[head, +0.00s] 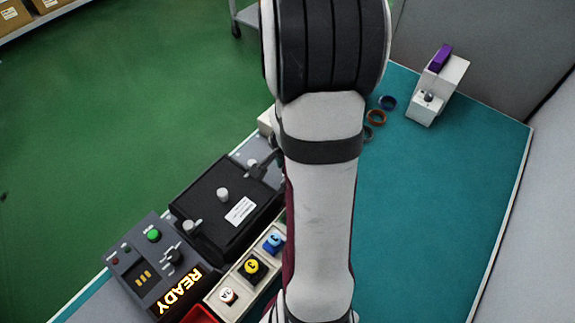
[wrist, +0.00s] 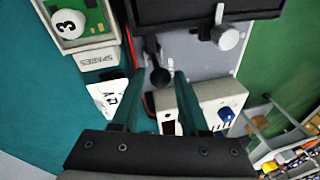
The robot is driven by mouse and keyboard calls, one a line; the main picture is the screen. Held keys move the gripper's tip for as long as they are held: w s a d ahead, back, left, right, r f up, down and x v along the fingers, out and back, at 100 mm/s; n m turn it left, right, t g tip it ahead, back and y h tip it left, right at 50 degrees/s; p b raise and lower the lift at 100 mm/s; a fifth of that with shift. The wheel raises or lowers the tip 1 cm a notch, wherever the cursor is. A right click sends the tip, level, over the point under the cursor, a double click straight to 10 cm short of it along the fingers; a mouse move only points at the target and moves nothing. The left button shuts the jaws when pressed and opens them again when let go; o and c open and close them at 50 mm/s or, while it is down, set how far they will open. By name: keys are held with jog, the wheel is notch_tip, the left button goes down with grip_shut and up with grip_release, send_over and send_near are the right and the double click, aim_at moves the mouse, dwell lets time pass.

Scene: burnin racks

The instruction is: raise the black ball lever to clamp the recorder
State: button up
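The black ball lever (wrist: 160,76) shows in the wrist view, its round ball end pointing toward my gripper and its stem running up to the grey plate. My gripper (wrist: 157,88) is open, with one dark green finger on either side of the ball; I cannot tell whether either finger touches it. The recorder (head: 218,228) is a black box on a grey plate in the head view, and its edge (wrist: 195,12) shows at the top of the wrist view. In the head view my arm hides the gripper.
A silver knob (wrist: 228,38) stands beside the recorder. A white box with a blue knob (wrist: 226,114) is close to the right finger. The right bench (head: 440,200) is mostly clear.

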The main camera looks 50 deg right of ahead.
jog(key=shift+o, duration=1)
jog(key=v, duration=1.5)
jog(key=shift+r, duration=0.4)
jog(key=shift+s+a, duration=0.1)
jog(key=shift+s, duration=0.05)
jog(key=w+a+r+n+t, duration=0.2)
jog(key=w+a+r+n, duration=0.3)
jog(key=w+a+n, duration=0.3)
jog(key=s+a+f+n+g+y, duration=0.1)
jog(key=s+a+f+n+g, duration=0.1)
jog(key=s+a, duration=0.5)
jog(key=s+a+f+n+g+y, duration=0.2)
jog(key=s+a+f+n, duration=0.2)
jog(key=s+a, duration=0.4)
jog(key=shift+s+a+f+n+y, duration=0.3)
jog(key=shift+a+f+n, duration=0.15)
jog(key=shift+a, duration=0.5)
